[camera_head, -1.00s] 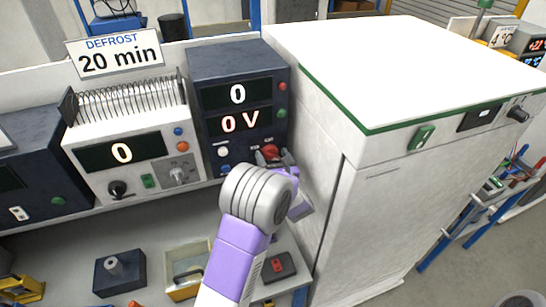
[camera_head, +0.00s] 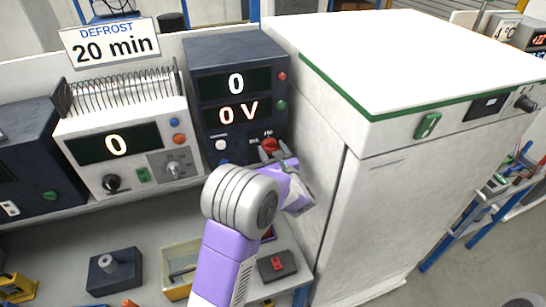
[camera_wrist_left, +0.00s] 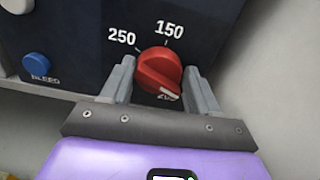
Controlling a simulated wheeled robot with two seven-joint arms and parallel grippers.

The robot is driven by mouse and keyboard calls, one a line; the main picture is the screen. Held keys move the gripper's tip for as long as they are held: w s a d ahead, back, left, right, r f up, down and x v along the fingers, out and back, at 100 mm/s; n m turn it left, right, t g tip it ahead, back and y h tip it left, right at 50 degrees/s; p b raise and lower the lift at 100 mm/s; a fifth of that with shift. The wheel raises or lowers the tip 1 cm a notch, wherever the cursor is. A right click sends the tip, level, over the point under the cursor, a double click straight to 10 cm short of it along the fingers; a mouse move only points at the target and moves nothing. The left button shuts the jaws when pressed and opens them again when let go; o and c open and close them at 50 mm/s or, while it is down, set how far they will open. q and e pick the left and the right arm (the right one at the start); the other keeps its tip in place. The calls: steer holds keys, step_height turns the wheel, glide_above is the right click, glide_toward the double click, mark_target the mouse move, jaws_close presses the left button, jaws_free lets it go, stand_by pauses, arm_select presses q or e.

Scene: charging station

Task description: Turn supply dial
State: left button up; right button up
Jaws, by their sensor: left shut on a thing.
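The supply unit (camera_head: 199,72) is a dark box with two displays reading 0 and 0 V. Its red supply dial (camera_head: 269,145) sits at the lower right of the front. In the left wrist view the red dial (camera_wrist_left: 158,68) has a white mark pointing to the lower right; labels 250 and 150 show above it. A lower label is partly hidden by the dial. My left gripper (camera_head: 270,152) is at the dial, and in the left wrist view its two fingers (camera_wrist_left: 160,80) are on either side of the dial, shut on it. My right gripper is out of view.
A large white cabinet (camera_head: 430,65) with a green-edged top stands close on the right. A white unit with a coil (camera_head: 120,143) stands to the left. A blue bleed button (camera_wrist_left: 37,65) is left of the dial. Small boxes lie on the lower shelf.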

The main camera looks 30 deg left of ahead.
arm_select(q)
steer(key=n+b, duration=0.2)
steer(key=b, duration=0.1)
steer(key=n+b, duration=0.2)
steer(key=b, duration=0.2)
steer(key=n+b, duration=0.3)
steer(key=b, duration=0.1)
steer(key=shift+s+a+f, duration=0.15)
steer(key=shift+f, duration=0.2)
steer(key=shift+r+n+b, duration=0.1)
steer(key=shift+n+b, duration=0.5)
steer(key=shift+b, duration=0.35)
steer(key=o, duration=1)
steer(key=shift+r, duration=0.1)
steer(key=v, duration=0.7)
steer(key=shift+s+d, duration=0.2)
steer(key=shift+d, duration=0.05)
